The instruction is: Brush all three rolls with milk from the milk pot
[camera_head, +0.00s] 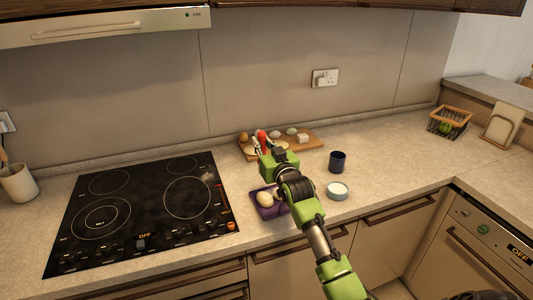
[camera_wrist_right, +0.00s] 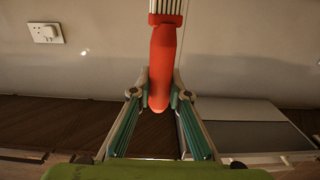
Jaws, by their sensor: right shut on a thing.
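My right gripper (camera_head: 259,144) is shut on a red brush (camera_head: 261,134), held above the counter between the tray and the cutting board. In the right wrist view the brush's red handle (camera_wrist_right: 163,55) is between the fingertips (camera_wrist_right: 160,88), with the pale ribbed bristle end (camera_wrist_right: 167,12) at the top. A pale roll (camera_head: 264,198) lies in the purple tray (camera_head: 257,206); my arm hides the tray's right part and any other rolls there. A small pale pot with white milk (camera_head: 337,189) stands right of my arm. My left gripper is not in view.
A dark blue cup (camera_head: 337,161) stands behind the milk pot. A cutting board (camera_head: 316,143) with several small foods is at the back. The black hob (camera_head: 140,212) is left, a wire basket (camera_head: 449,122) far right. The counter right of the cup is clear.

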